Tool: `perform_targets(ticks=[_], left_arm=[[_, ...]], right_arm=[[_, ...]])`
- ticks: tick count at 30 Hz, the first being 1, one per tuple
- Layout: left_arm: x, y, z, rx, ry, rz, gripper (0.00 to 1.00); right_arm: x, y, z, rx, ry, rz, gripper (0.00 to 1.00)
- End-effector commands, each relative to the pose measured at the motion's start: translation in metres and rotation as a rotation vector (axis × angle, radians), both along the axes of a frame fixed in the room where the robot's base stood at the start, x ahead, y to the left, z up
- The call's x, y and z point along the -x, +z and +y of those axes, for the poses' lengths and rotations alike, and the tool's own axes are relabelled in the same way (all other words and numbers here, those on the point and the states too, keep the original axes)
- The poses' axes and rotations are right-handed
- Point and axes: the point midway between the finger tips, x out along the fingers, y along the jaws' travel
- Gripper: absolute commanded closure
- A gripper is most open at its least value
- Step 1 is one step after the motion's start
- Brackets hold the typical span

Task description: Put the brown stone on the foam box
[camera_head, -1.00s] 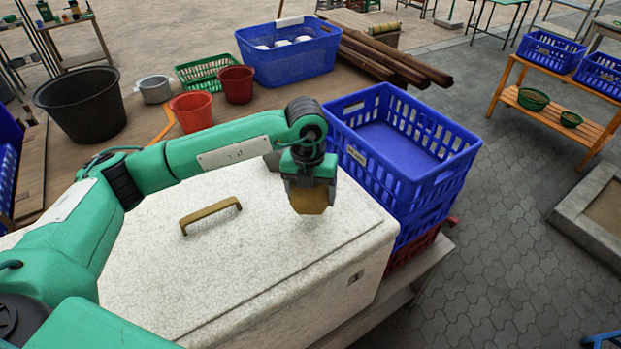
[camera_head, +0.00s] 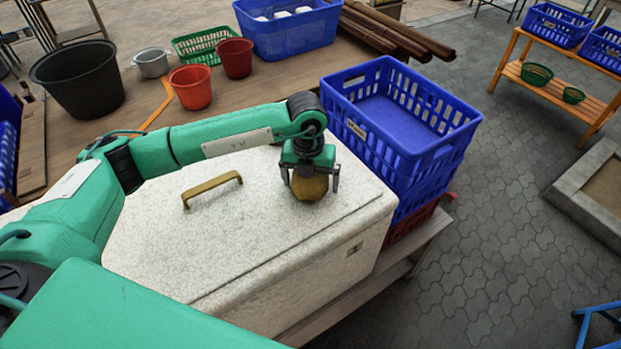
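The brown stone (camera_head: 310,188), rounded and yellowish-brown, is near the right end of the white foam box's lid and appears to rest on it. The foam box (camera_head: 230,235) is speckled white with a tan handle on its lid. My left gripper (camera_head: 310,184) points down over the stone, one finger on each side. Its fingers are spread, with a visible gap at the right of the stone, so it looks open. The stone's top is hidden under the gripper. My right gripper is not in view.
Stacked blue crates (camera_head: 405,125) stand close against the box's right side. Behind it are red buckets (camera_head: 191,87), a black tub (camera_head: 78,80), a metal pot (camera_head: 152,63), a green basket (camera_head: 200,43) and brown poles (camera_head: 395,35). The lid's left and front areas are clear.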

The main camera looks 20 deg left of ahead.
Motion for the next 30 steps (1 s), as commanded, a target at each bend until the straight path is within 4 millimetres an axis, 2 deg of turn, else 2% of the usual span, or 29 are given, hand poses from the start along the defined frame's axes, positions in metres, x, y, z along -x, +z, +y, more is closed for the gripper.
perform_targets(ticks=[7, 10, 22, 27, 30], left_arm=[[0.000, 0.003, 0.000, 0.000, 0.000, 0.000, 0.03], [-0.001, 0.011, 0.000, 0.002, 0.000, -0.003, 0.03], [-0.001, 0.092, 0.004, 0.002, -0.001, -0.004, 0.03], [0.000, 0.114, 0.005, 0.001, -0.001, -0.003, 0.03], [0.000, 0.120, 0.005, 0.001, -0.001, -0.001, 0.03]], right_arm=[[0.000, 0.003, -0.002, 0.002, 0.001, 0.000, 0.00], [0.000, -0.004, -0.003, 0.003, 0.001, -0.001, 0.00], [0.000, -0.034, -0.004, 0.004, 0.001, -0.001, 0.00], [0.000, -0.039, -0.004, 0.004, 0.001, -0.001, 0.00], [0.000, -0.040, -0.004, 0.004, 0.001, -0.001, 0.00]])
